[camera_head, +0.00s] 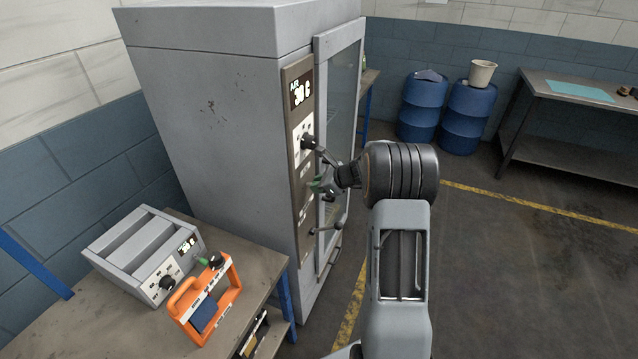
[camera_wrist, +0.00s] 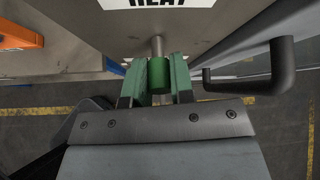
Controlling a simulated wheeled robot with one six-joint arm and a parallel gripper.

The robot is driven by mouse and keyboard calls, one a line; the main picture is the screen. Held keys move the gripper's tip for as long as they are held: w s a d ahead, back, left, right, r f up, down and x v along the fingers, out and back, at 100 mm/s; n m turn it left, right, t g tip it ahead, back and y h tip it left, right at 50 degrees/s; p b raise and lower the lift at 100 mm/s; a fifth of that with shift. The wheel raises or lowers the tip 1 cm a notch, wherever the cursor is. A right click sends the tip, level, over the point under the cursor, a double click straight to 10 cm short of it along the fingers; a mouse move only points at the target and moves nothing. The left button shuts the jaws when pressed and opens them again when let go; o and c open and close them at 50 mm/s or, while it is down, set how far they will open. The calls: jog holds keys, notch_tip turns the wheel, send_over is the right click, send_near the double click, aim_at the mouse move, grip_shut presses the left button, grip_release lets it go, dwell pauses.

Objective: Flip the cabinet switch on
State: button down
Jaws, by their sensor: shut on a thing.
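The grey cabinet (camera_head: 215,110) stands in the middle of the head view, with a brown control panel (camera_head: 304,230) along its front edge. My gripper (camera_head: 325,184) is at that panel, below the black knob (camera_head: 309,142). In the wrist view, the green jaws of my gripper (camera_wrist: 157,80) are shut on the green tip of the cabinet switch (camera_wrist: 158,70). Its metal stem (camera_wrist: 157,46) runs into the panel under a label reading HEAT (camera_wrist: 158,3). In the head view the switch is mostly hidden by my gripper, so its position cannot be told.
A dark door handle (camera_wrist: 255,76) is close right of my gripper in the wrist view. A bench (camera_head: 255,275) at lower left holds a grey box (camera_head: 140,245) and an orange device (camera_head: 205,300). Blue drums (camera_head: 424,105) stand behind. Floor at right is clear.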

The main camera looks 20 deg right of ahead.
jog(key=c, duration=1)
grip_release()
jog(key=b+v, duration=0.2)
jog(key=v, duration=1.2)
jog(key=shift+w, duration=0.1)
